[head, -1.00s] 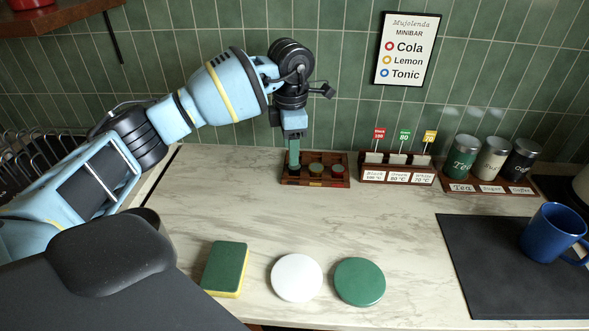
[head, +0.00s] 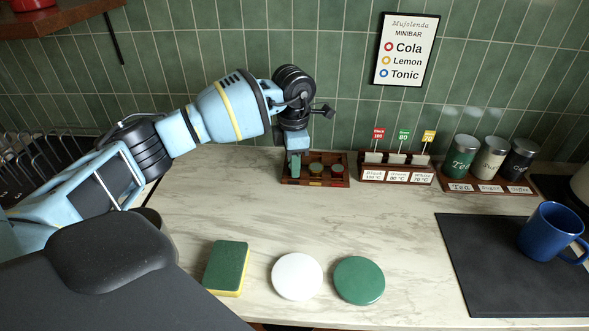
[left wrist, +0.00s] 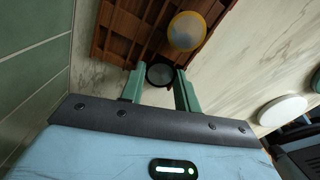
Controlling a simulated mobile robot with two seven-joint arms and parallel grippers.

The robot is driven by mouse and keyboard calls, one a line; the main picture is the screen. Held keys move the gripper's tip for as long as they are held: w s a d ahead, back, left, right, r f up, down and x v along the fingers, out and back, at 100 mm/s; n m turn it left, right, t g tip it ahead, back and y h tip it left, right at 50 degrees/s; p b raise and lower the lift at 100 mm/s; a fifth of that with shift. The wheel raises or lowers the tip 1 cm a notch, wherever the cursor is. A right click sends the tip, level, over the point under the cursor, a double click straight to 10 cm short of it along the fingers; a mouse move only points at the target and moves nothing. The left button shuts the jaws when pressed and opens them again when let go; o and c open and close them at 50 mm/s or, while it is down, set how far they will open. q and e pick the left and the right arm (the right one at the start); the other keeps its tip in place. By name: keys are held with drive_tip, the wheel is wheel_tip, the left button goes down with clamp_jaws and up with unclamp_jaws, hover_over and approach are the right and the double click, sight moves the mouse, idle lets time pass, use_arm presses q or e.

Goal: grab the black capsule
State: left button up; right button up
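The black capsule (left wrist: 160,75) shows in the left wrist view as a dark round top at the near end of the brown wooden capsule tray (left wrist: 120,32). My left gripper (left wrist: 160,72) points down with one green finger on each side of the capsule. The fingers are open, and narrow gaps seem to show beside the capsule. In the head view my left gripper (head: 294,168) is low over the left end of the capsule tray (head: 330,183), and it hides the black capsule there. My right gripper is not in view.
A yellow-rimmed capsule (left wrist: 187,30) sits beside the black one. A tea box rack (head: 397,178) with small flags stands right of the tray, then canisters (head: 492,160). The tiled wall is close behind. A sponge (head: 227,267), white disc (head: 297,277) and green disc (head: 359,281) lie in front.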

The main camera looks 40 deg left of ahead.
use_arm(q)
drive_tip(key=c, duration=0.3)
drive_tip(key=shift+r, duration=0.8)
drive_tip(key=shift+s+r, duration=0.25)
drive_tip(key=shift+r, duration=0.75)
drive_tip(key=s, duration=0.5)
drive_tip(key=s+d+r, duration=0.1)
drive_tip(key=s, duration=0.9)
drive_tip(key=shift+d+r+b, duration=0.15)
drive_tip(key=shift+d+b, duration=0.1)
drive_tip(key=shift+b, duration=0.15)
drive_tip(key=shift+s, duration=0.25)
drive_tip(key=shift+d, duration=0.1)
